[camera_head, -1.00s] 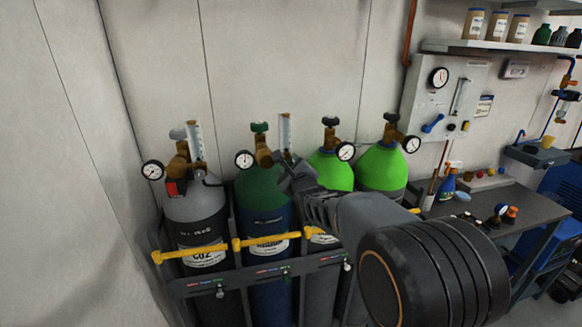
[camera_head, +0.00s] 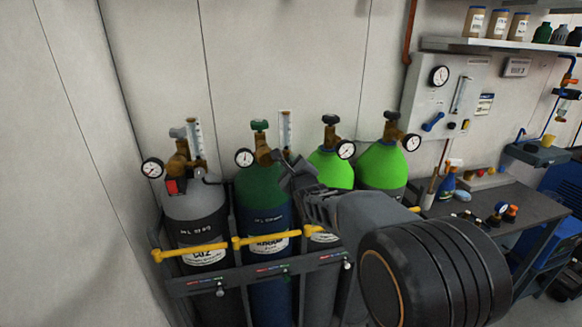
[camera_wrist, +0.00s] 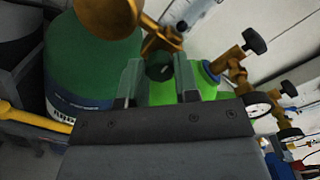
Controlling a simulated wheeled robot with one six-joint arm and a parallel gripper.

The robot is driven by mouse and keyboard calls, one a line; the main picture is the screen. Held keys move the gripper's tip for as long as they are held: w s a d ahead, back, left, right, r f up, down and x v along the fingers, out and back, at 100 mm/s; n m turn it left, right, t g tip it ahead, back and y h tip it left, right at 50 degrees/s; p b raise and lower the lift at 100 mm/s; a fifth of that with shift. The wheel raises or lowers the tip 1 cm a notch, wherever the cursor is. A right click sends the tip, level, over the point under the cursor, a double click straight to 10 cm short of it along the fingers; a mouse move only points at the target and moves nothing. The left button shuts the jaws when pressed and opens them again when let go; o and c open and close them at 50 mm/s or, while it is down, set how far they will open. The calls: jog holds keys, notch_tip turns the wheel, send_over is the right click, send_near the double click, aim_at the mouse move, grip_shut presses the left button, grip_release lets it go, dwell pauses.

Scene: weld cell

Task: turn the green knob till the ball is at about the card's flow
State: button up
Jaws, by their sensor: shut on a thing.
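A dark green knob (camera_wrist: 159,68) sits between the two fingers of my gripper (camera_wrist: 158,82) in the wrist view, and the fingers are shut on it. In the head view my gripper (camera_head: 287,165) is at the brass regulator (camera_head: 263,154) of the dark green cylinder (camera_head: 262,190), just below a clear flow tube (camera_head: 286,130). The gripper hides the knob there. The ball in the tube is too small to make out. I cannot tell which label is the card.
A grey cylinder (camera_head: 195,203) with its own flow tube (camera_head: 194,135) stands to the left. Two bright green-topped cylinders (camera_head: 383,168) stand to the right, close to my arm. A yellow bar (camera_head: 265,240) crosses the rack's front. A bench (camera_head: 462,212) is farther right.

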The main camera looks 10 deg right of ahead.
jog(key=n+b, duration=0.4)
jog(key=n, duration=0.1)
jog(key=n+b, duration=0.5)
jog(key=n, duration=0.1)
jog(key=shift+f+h, duration=0.2)
jog(key=shift+h, duration=0.1)
jog(key=n+b, duration=0.3)
jog(key=shift+f+g, duration=0.1)
jog(key=shift+g, duration=0.2)
jog(key=n+b, duration=0.3)
jog(key=b, duration=0.2)
jog(key=shift+b, duration=0.3)
jog(key=n+b, duration=0.1)
jog(key=n, duration=0.4)
jog(key=n+h+b, duration=0.1)
jog(key=n+b, duration=0.1)
jog(key=n, duration=0.2)
jog(key=n+b, duration=0.2)
jog(key=n, duration=0.3)
jog(key=shift+a+r+n, duration=0.1)
jog(key=shift+r+n, duration=0.2)
jog(key=n, duration=0.5)
jog(key=shift+t, duration=0.4)
jog(key=n+p, duration=0.1)
jog(key=n, duration=0.5)
jog(key=shift+n, duration=0.4)
